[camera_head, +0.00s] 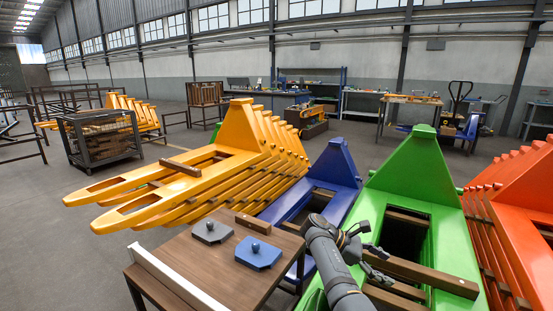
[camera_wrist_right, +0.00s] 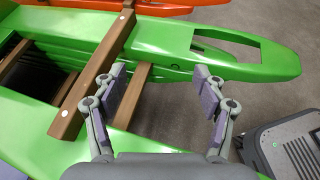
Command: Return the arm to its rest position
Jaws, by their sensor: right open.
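My right arm (camera_head: 335,262) reaches in from the bottom of the head view. Its gripper (camera_head: 374,262) is over the green fork frame (camera_head: 437,190), close to a wooden beam (camera_head: 430,275) lying across it. In the right wrist view the gripper (camera_wrist_right: 159,82) is open, with nothing between its fingers. The beam (camera_wrist_right: 92,78) lies to the left of the left finger, and the green frame (camera_wrist_right: 255,62) is behind the fingers. A lower wooden slat (camera_wrist_right: 132,97) shows partly behind the left finger. My left gripper is not in view.
A brown table (camera_head: 188,262) holds a grey knobbed plate (camera_head: 212,233), a blue knobbed plate (camera_head: 258,254) and a wooden block (camera_head: 253,222). Yellow (camera_head: 240,135), blue (camera_head: 333,165) and orange (camera_head: 525,185) fork frames stand around. Open floor (camera_head: 45,215) lies at left.

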